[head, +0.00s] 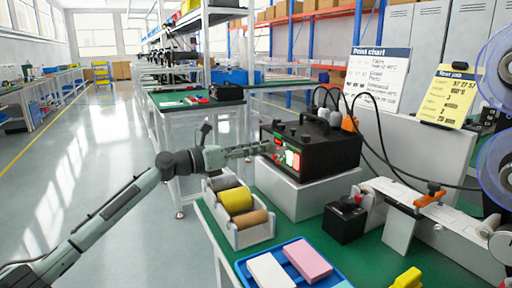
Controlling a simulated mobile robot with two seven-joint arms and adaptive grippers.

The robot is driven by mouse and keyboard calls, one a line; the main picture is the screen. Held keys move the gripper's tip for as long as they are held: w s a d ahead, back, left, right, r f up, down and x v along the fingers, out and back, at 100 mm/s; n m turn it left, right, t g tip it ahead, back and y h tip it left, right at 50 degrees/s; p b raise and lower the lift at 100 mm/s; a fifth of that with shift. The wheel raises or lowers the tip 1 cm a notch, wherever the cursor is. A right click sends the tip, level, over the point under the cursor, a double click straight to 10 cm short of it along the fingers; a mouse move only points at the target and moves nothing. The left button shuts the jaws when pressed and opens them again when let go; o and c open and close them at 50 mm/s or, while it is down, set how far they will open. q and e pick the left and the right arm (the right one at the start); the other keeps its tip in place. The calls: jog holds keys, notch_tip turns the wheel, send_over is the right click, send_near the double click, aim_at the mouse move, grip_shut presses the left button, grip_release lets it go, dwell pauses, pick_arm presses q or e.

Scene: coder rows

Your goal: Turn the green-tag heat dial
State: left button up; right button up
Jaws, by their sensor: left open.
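A black control box (335,153) with knobs on top stands on a white block (305,195) at the back of the green table. I cannot tell which dial has the green tag at this size. My left gripper (268,148) reaches in from the left, level with the panel, its tips close to or at the panel face. It is open, and it hides part of the panel. I cannot tell whether it touches a dial. My right gripper is out of view.
A white holder with grey, yellow and brown rolls (236,199) stands below my left gripper. A blue tray (328,274) with pink and white blocks is in front. A small black box (345,222) and a grey machine (440,228) stand right. Black cables run behind the control box.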

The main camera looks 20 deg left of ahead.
pick_arm(q)
jog(key=shift+w, duration=0.1)
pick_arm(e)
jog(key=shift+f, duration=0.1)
pick_arm(q)
grip_shut()
jog(key=shift+d+m, duration=0.1)
jog(key=shift+m, duration=0.2)
jog(key=shift+m+b, duration=0.8)
jog(key=shift+m, duration=3)
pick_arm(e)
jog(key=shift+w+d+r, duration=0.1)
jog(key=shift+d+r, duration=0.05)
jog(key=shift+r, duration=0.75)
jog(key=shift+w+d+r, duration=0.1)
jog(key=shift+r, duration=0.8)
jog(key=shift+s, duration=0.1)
